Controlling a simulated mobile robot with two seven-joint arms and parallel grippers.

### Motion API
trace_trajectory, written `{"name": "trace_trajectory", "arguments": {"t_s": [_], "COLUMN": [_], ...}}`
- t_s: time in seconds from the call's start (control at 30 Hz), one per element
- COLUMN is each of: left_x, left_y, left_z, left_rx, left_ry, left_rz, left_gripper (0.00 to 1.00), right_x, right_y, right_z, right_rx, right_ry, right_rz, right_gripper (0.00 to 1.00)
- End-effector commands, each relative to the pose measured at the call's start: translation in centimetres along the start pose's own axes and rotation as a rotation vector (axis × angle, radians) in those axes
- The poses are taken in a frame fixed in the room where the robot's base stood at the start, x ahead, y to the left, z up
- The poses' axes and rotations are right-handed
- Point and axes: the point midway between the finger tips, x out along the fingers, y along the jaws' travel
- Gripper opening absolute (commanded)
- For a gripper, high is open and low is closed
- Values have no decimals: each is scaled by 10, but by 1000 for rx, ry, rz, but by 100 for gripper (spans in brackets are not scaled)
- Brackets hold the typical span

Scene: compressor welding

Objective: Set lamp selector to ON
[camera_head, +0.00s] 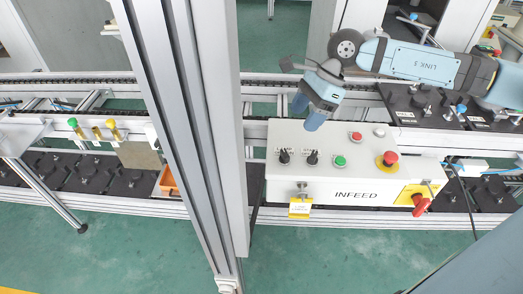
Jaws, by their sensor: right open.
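The white control box (330,190) marked INFEED sits in the middle right of the head view. Two black selector knobs stand on its top face, a left one (284,156) and a right one (312,158). Small labels lie above them, too small to read, so I cannot tell which is the lamp selector. My right gripper (307,113) comes in from the upper right and is open and empty. Its blue fingertips appear above the box's back edge, behind the selectors and apart from them. My left gripper is out of view.
A green button (340,161), a red button (356,136), a pale round fitting (379,131) and a red emergency stop (387,159) share the box top. A red-handled switch (420,204) is on its right front. A tall grey post (190,120) stands left.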

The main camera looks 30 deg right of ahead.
Motion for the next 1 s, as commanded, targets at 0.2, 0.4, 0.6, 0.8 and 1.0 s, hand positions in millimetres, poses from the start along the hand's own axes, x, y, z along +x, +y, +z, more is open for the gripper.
{"name": "trace_trajectory", "arguments": {"t_s": [0.2, 0.4, 0.6, 0.8, 1.0], "left_x": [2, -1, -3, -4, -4], "left_y": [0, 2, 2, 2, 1], "left_z": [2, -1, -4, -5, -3], "left_rx": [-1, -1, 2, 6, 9], "left_ry": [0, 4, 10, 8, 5], "left_rz": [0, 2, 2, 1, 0], "left_gripper": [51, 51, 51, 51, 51], "right_x": [-14, 13, 57, 94, 115], "right_y": [-6, -6, -8, -9, -10], "right_z": [-22, -24, -26, -30, -32], "right_rx": [-26, -25, -26, -24, -24], "right_ry": [93, 92, 90, 90, 89], "right_rz": [-38, -33, -33, -34, -36], "right_gripper": [64, 64, 64, 64, 64]}}
